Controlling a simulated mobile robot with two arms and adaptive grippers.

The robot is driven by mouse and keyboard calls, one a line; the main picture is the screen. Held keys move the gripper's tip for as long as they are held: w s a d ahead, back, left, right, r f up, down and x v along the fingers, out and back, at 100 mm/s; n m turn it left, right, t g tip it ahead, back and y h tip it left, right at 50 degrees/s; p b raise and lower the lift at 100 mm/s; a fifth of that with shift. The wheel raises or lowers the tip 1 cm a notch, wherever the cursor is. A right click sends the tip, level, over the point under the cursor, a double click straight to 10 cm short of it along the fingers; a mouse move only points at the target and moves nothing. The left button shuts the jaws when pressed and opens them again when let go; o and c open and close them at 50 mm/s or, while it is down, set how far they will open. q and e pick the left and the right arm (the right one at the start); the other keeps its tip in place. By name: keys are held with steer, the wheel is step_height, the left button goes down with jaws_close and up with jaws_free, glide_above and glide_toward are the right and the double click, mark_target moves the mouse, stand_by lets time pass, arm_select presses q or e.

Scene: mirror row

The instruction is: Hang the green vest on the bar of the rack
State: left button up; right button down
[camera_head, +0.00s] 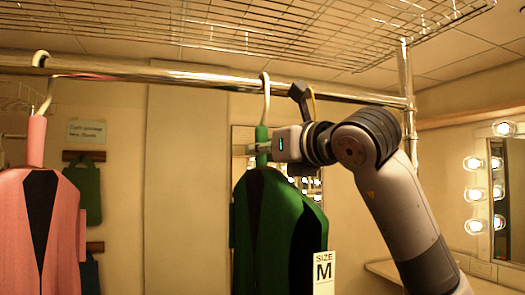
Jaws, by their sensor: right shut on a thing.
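The green vest (262,225) is on a hanger with a pale hook (266,100) and a green neck. A white tag reading "SIZE M" (323,268) is at its lower right. My right gripper (262,148) comes in from the right and is shut on the green neck of the hanger, just below the hook. The top of the hook overlaps the shiny bar (190,76) in the picture; I cannot tell whether it rests on the bar or is only in front of it. My left gripper is not in view.
A pink garment (62,220) on a hanger is at the left by the bar. A wire shelf (300,30) is above the bar, and an upright post (406,80) at its right end. A mirror with lit bulbs (473,194) is far right. The bar is clear between the two hangers.

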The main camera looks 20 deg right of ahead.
steer(key=c, duration=1.4)
jaws_free()
steer(key=shift+c, duration=0.2)
steer(key=shift+o, duration=0.4)
steer(key=o, duration=0.6)
steer(key=shift+c, duration=0.2)
steer(key=shift+s, duration=0.1)
steer(key=b+v, duration=0.4)
steer(key=v, duration=0.8)
